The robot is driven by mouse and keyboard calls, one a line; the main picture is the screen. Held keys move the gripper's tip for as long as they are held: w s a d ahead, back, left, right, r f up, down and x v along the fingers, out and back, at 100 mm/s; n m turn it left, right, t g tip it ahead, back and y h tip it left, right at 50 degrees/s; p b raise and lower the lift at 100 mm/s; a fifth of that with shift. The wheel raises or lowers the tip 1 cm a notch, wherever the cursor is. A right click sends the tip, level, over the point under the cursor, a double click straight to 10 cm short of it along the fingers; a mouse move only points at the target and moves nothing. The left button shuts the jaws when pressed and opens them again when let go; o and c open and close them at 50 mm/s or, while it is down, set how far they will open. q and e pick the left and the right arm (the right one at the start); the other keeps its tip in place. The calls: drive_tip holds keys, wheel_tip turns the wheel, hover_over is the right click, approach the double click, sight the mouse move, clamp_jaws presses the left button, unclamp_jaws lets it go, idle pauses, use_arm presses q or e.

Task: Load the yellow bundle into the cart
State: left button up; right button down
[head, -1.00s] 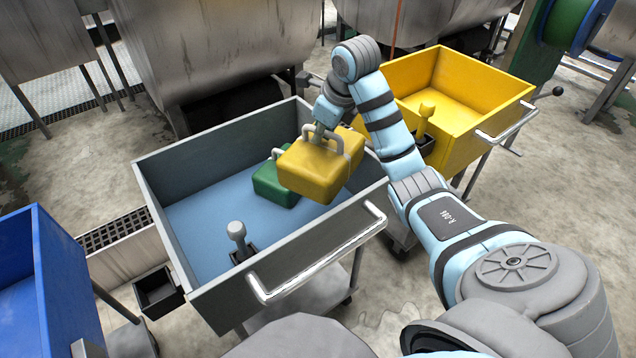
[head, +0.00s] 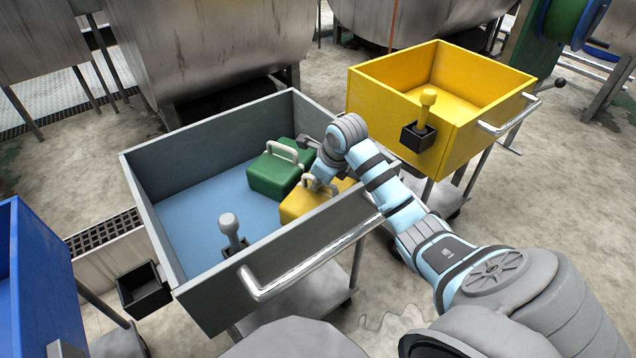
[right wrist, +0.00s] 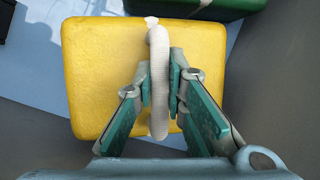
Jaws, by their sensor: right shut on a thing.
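The yellow bundle (head: 301,204) is inside the grey cart (head: 160,243), low near its front right corner. It also fills the middle of the right wrist view (right wrist: 95,85). My right gripper (head: 322,183) reaches down into the cart over it. In the right wrist view my right gripper's fingers (right wrist: 160,85) are shut on the bundle's pale handle. Whether the bundle's underside touches the cart floor is hidden. My left gripper is not in view.
A green bundle (head: 274,173) with a pale handle lies in the grey cart just behind the yellow one. A yellow cart (head: 455,135) stands to the right and a blue cart (head: 48,290) at the left. A grey knob post (head: 230,230) rises at the grey cart's front wall.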

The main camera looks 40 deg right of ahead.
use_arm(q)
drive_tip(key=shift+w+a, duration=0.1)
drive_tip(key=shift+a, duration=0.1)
use_arm(e)
drive_tip(key=c, duration=1.6)
unclamp_jaws()
drive_tip(key=shift+c, duration=0.2)
drive_tip(key=shift+r, duration=0.3)
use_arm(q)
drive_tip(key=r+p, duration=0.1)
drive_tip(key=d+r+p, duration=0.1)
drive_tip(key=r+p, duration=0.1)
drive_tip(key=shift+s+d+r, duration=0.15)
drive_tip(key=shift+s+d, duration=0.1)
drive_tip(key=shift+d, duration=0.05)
use_arm(e)
drive_tip(key=v, duration=1.1)
drive_tip(key=shift+s+r, duration=0.25)
